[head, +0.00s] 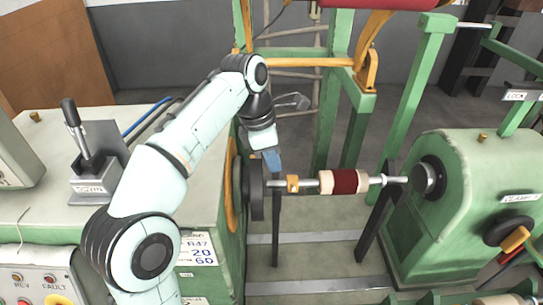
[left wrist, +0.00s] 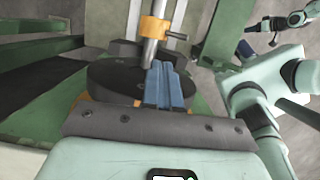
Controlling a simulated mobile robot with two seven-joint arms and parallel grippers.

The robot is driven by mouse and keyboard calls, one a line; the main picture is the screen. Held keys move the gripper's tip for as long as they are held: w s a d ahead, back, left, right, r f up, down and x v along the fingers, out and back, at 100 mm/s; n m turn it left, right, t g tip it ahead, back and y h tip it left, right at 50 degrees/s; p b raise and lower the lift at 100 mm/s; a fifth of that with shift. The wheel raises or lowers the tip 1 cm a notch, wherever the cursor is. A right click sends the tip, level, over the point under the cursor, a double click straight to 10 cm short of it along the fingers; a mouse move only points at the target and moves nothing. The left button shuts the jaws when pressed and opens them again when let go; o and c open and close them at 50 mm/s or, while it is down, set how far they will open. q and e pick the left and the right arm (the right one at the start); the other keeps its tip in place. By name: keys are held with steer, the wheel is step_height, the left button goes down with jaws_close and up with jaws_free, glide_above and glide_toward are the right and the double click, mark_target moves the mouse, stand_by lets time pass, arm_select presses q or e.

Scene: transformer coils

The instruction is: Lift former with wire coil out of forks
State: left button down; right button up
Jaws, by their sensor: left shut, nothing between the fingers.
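The former with the dark red wire coil (head: 345,181) has pale ends and sits on a horizontal metal shaft (head: 309,183) in the head view. The shaft spans between the dark round plate (head: 257,190) on the left and the right-hand machine. Dark slanted uprights (head: 372,228) stand near the shaft's right part; I cannot tell whether these are the forks. My left gripper (head: 272,160) is above the shaft's left end, left of the coil. Its blue fingers (left wrist: 165,84) are shut and empty in the left wrist view, near the plate and shaft.
An orange collar (head: 292,184) is on the shaft, left of the coil. The green tailstock machine (head: 440,205) stands right, the green headstock cabinet (head: 210,210) left. A green frame (head: 410,90) rises behind. Part of another arm (left wrist: 272,30) shows in the left wrist view.

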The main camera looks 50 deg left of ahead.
mark_target(290, 183)
arm_select(q)
steer(key=b+x, duration=0.1)
steer(key=x, duration=0.4)
steer(key=shift+w+d+r+p, duration=0.2)
steer(key=shift+w+d+p, duration=0.4)
steer(key=shift+w+p, duration=0.15)
steer(key=shift+w+f, duration=0.2)
steer(key=shift+s, duration=0.2)
